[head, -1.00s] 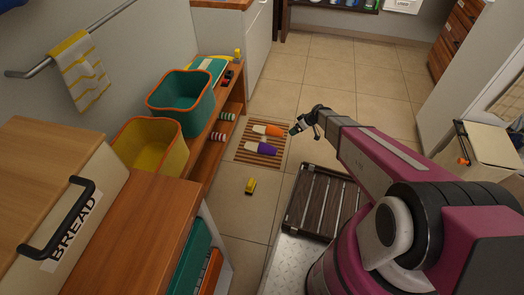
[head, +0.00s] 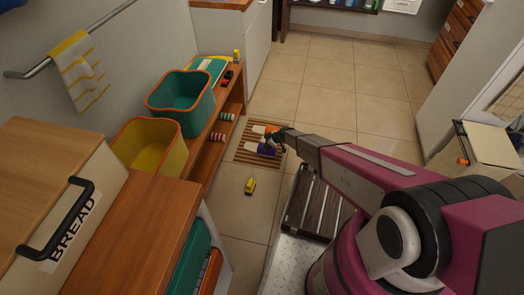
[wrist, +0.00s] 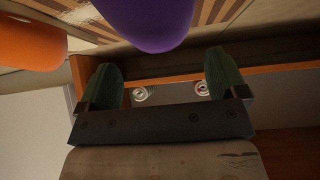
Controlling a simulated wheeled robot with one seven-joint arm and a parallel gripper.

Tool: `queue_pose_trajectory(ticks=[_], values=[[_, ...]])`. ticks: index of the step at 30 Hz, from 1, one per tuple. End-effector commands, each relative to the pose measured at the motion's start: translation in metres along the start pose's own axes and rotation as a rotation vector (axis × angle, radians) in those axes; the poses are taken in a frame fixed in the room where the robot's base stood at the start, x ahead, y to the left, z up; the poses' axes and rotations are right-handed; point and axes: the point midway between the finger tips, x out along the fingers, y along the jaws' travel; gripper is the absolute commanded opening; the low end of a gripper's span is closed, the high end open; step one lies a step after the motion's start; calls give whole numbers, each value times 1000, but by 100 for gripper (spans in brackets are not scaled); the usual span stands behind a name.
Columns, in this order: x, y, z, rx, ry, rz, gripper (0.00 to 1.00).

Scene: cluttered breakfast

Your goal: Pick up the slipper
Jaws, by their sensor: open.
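Two slippers lie on a striped mat (head: 244,153) on the floor. The purple slipper (head: 265,150) is partly covered by my gripper (head: 275,138) in the head view. In the wrist view the purple slipper (wrist: 155,22) hangs in from the top edge, centred ahead of the fingers, and the orange slipper (wrist: 28,45) is at the left edge. My gripper (wrist: 163,82) is open, with its two dark green fingers wide apart and nothing between them.
A wooden shelf (head: 222,133) with striped rolls stands left of the mat, and a teal bin (head: 180,92) and a yellow bin (head: 150,146) sit above. A small yellow object (head: 250,186) lies on the floor. The floor beyond the mat is clear.

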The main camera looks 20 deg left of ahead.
Motion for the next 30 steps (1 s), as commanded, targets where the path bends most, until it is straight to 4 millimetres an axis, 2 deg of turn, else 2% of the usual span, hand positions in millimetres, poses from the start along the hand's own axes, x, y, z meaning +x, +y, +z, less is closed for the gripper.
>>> queue_pose_trajectory(ticks=[12, 19, 20, 24, 25, 30], values=[[48, -5, 4, 0, 0, -1, 91], [50, -6, 4, 1, 0, 0, 91], [50, -6, 4, 1, 0, 0, 88], [50, -6, 4, 1, 0, 0, 42], [50, -6, 4, 1, 0, 0, 36], [50, -6, 4, 1, 0, 0, 36]])
